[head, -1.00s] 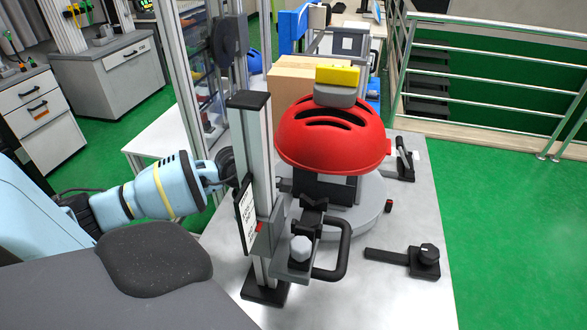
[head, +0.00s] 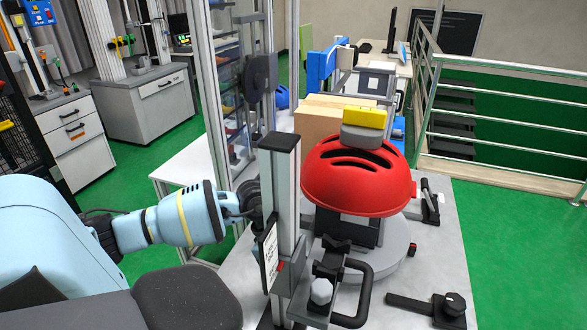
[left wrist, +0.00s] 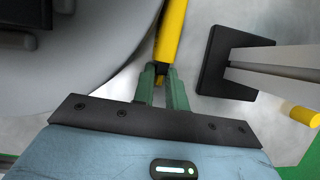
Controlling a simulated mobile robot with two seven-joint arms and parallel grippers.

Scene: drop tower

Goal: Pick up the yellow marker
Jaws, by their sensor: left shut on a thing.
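In the left wrist view, the yellow marker (left wrist: 171,32) runs up from between the two green fingers of my left gripper (left wrist: 161,78) to the top edge of the picture. The gripper is shut on its near end. The marker's far end is out of the picture. In the head view, my left arm reaches in from the left toward the upright metal post; its gripper and the marker are hidden there. My right gripper is not in view.
The metal post (head: 280,185) stands close to my left wrist. A red helmet (head: 345,190) sits on the drop tower, with a yellow-topped block (head: 364,118) above it. A black lever (head: 430,307) lies on the grey table. Another yellow cylinder (left wrist: 302,115) shows in the wrist view.

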